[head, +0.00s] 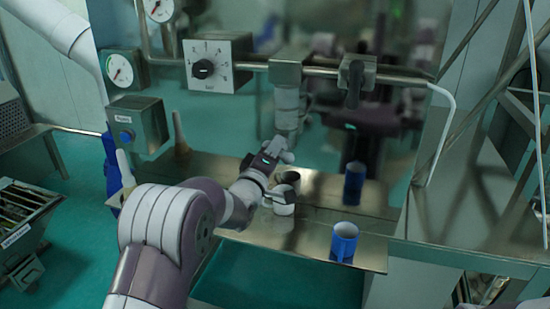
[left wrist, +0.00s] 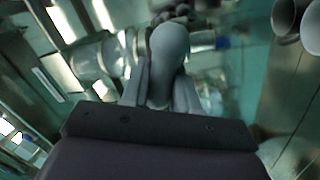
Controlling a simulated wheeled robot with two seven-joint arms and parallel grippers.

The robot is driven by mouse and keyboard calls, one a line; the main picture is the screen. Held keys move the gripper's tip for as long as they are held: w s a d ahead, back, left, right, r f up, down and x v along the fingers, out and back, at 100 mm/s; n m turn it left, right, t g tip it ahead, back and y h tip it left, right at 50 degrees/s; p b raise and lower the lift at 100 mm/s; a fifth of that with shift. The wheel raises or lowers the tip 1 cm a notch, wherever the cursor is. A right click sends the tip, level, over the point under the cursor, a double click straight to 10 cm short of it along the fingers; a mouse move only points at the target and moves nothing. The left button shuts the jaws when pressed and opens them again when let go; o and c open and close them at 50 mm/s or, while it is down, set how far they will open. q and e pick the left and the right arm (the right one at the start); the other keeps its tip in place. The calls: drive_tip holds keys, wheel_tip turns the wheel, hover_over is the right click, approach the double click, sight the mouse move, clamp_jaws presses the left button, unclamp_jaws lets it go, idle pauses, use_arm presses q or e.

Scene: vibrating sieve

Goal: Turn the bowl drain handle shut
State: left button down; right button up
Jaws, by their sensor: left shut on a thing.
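The bowl drain handle shows in the left wrist view as a grey, round-ended grip (left wrist: 169,55) standing between my two fingers. My left gripper (left wrist: 162,92) is shut on it, with a finger on each side. In the head view my left gripper (head: 279,152) reaches in from the lower left, just below the upright grey pipe piece (head: 287,108) and above the metal shelf. There the fingers and the handle run together, so the handle's exact angle is unclear. My right gripper does not show directly.
The metal shelf (head: 310,238) carries a grey-white cup (head: 283,207) below my left gripper and a blue cup (head: 344,246) to the right. A dial box (head: 218,64), gauges and a black valve (head: 356,80) line the pipe. The shiny back panel shows reflections.

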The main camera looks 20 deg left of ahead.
use_arm(q)
drive_tip(key=shift+a+f+n+y+b, duration=0.15)
drive_tip(key=shift+n+y+b, duration=0.1)
drive_tip(key=shift+n+b, duration=0.6)
drive_tip(key=shift+d+f+n+y+b, duration=0.1)
drive_tip(key=shift+n+y+b, duration=0.3)
drive_tip(key=shift+n, duration=0.8)
drive_tip(key=shift+a+f+n+y+b, duration=0.15)
drive_tip(key=shift+n+b, duration=0.55)
drive_tip(key=shift+n, duration=0.35)
drive_tip(key=shift+d, duration=0.1)
drive_tip(key=c, duration=1)
unclamp_jaws()
drive_tip(key=shift+s, duration=0.15)
drive_tip(key=s+f+b, duration=0.2)
drive_tip(key=s+b, duration=0.1)
drive_tip(key=s, duration=0.9)
drive_tip(key=shift+s+a+f+b, duration=0.15)
drive_tip(key=shift+a+f+b, duration=0.05)
drive_tip(key=shift+a+b, duration=0.1)
